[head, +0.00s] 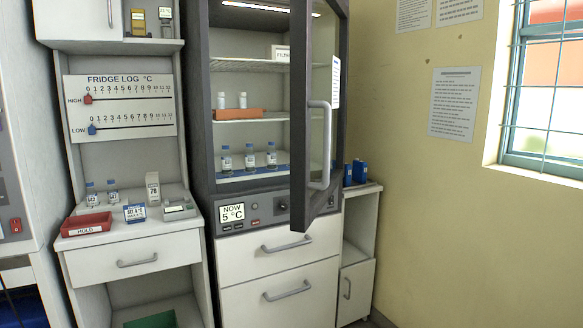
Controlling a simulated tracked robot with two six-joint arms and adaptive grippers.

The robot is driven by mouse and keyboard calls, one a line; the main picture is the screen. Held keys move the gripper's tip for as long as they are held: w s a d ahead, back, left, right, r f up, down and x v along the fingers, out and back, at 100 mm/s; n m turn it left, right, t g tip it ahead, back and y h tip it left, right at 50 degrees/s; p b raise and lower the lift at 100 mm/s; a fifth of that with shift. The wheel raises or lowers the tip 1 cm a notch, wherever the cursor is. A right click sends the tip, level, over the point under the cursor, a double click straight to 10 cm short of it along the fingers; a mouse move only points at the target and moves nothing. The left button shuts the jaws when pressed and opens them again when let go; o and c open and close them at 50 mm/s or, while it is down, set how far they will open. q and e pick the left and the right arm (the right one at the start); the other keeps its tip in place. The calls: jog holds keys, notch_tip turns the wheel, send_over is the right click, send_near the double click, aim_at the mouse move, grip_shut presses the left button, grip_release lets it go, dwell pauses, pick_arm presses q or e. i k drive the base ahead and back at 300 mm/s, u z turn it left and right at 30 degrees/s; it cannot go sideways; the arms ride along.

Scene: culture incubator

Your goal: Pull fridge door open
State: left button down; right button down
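The fridge (202,110) has a dark grey frame and stands in the middle of the head view. Its glass door (300,110), dark-framed, is hinged on the right side and stands open, swung out toward me. The pale vertical door handle (326,145) is on the door's outer face, and nothing is touching it. Inside are wire shelves with small white bottles (243,100), an orange tray (226,115), several blue-labelled bottles (249,157) and a box marked FILTER (280,53). Neither of my grippers shows in this view.
A bench (165,230) at left carries a red HOLD tray (86,224), bottles and small boxes, under a FRIDGE LOG board (119,105). White drawers (281,295) are under the fridge. A low cabinet (357,285) with blue containers stands right. A barred window (545,90) is far right.

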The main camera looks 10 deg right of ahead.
aim_at(305, 206)
jog(key=u, duration=0.05)
jog(key=i, duration=1)
jog(key=z, duration=0.05)
